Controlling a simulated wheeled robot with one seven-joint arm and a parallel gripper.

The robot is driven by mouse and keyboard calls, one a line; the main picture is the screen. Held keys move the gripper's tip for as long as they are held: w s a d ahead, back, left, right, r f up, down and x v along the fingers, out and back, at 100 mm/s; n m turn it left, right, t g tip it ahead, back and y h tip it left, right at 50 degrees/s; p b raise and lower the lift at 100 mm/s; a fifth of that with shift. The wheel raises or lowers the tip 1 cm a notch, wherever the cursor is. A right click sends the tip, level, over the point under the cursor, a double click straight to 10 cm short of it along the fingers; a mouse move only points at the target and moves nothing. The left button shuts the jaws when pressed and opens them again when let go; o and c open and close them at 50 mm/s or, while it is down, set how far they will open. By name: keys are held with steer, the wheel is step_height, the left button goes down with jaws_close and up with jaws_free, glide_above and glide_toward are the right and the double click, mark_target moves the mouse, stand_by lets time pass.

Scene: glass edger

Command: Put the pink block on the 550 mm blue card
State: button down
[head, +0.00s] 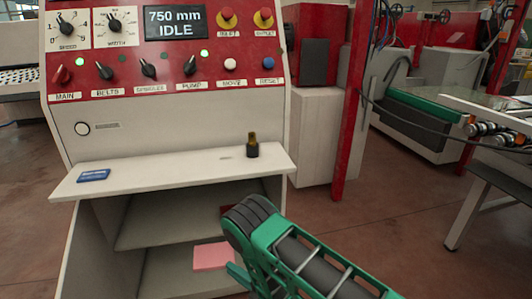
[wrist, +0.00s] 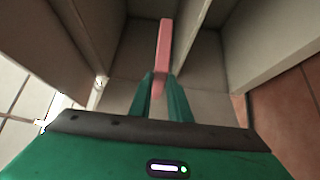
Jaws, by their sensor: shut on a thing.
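The pink block (head: 211,256) is a flat, light pink piece at the open lower cabinet of the console. My gripper is shut on it: in the wrist view, the two green fingers (wrist: 159,84) close on the block (wrist: 163,48), which extends beyond them. In the head view, my gripper is mostly hidden by my arm; a green finger shows beside the block's right end. I cannot tell whether the block touches the cabinet floor. A small blue card (head: 93,175) lies on the left of the white ledge; its print is too small to read.
The white ledge (head: 180,171) juts out above the cabinet and holds a small dark bottle (head: 252,146). An inner shelf (head: 165,228) and side walls surround the block. A dark red thing (head: 227,210) is partly hidden by my arm. The console display (head: 175,22) reads 750 mm IDLE.

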steer(key=w+d+r+m+t+h, duration=0.2)
steer(key=w+d+r+m+h, duration=0.1)
steer(key=d, duration=1)
steer(key=w+d+r+m+t+h, duration=0.2)
steer(key=w+d+r+m+h, duration=0.2)
steer(key=d, duration=0.9)
steer(key=w+d+r+m+t+h, duration=0.3)
steer(key=w+d+r+h, duration=0.2)
steer(key=d, duration=0.9)
step_height(320, 180, up, 4)
steer(key=shift+w+f+m+h, duration=0.2)
steer(key=shift+m+h, duration=0.1)
steer(key=shift+h, duration=0.9)
steer(key=shift+a+r, duration=0.1)
steer(key=shift+r, duration=0.05)
steer(key=shift+w, duration=0.1)
